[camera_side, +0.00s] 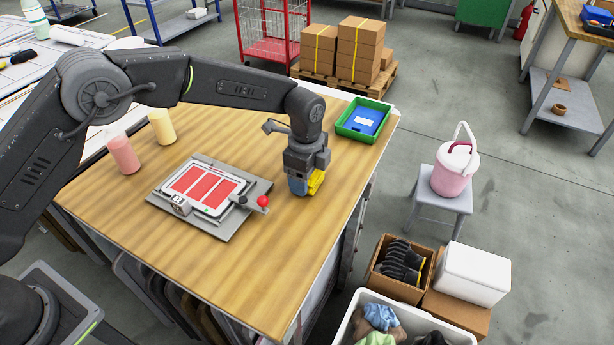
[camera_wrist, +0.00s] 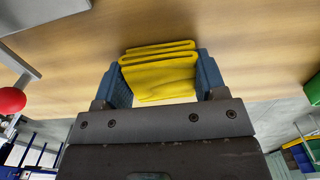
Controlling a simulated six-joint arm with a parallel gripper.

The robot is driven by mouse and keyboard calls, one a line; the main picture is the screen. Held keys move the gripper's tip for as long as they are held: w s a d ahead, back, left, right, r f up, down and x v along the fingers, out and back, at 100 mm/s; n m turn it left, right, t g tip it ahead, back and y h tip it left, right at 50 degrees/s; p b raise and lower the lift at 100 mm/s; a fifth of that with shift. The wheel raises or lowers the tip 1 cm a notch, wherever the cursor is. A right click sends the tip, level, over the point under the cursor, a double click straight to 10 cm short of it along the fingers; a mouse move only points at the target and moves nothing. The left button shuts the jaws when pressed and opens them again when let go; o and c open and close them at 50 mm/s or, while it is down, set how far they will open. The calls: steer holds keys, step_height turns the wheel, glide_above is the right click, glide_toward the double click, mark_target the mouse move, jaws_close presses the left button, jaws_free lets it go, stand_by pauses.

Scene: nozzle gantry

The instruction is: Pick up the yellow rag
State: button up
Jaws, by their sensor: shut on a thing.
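The yellow rag (camera_wrist: 158,72) is a folded cloth held between the two blue fingers of my gripper (camera_wrist: 163,75) in the wrist view. Its folds face the far side and both fingers touch its sides. In the side view, my gripper (camera_side: 299,185) is low over the right part of the wooden table, with the rag (camera_side: 316,181) showing at its right. Part of the rag is hidden behind the fingers there. I cannot tell whether the rag touches the table.
A fixture plate with red panels (camera_side: 205,190) and a red-knobbed lever (camera_side: 263,201) lies left of my gripper. A green tray with a blue item (camera_side: 362,120) stands at the back right. Pink (camera_side: 122,153) and yellow (camera_side: 162,127) containers stand at the left. The front tabletop (camera_side: 250,275) is clear.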

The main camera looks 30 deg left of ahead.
steer(key=r, duration=0.4)
steer(key=shift+a+r, duration=0.2)
steer(key=shift+a, duration=0.15)
steer(key=s+a+r, duration=0.1)
steer(key=a+r, duration=0.5)
steer(key=a, duration=0.5)
steer(key=shift+r, duration=0.15)
